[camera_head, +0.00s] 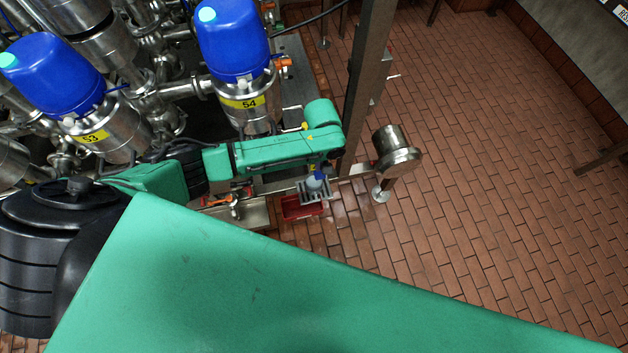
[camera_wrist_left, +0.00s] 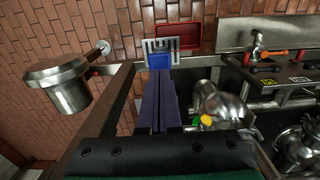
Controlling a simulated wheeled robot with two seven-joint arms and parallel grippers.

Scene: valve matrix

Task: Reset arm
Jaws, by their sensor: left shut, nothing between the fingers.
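My left arm (camera_head: 265,152), green, comes in from the left and reaches to the right of the valve numbered 54. My left gripper (camera_head: 319,173) points down from its end, small and partly hidden in the head view. In the left wrist view, the two dark purple fingers of my left gripper (camera_wrist_left: 159,90) lie together, shut, with nothing between them. Beyond the fingertips is a small blue item (camera_wrist_left: 159,61) at a grey slatted holder (camera_wrist_left: 150,45). I cannot tell whether the fingertips touch it. My right gripper is not in view.
Blue-topped valves (camera_head: 232,40) and steel pipes crowd the left. A steel post (camera_head: 366,80) and a steel cylinder (camera_head: 397,148) stand right of my left arm. A red box (camera_head: 303,207) is below the holder. The brick floor (camera_head: 500,170) is clear on the right.

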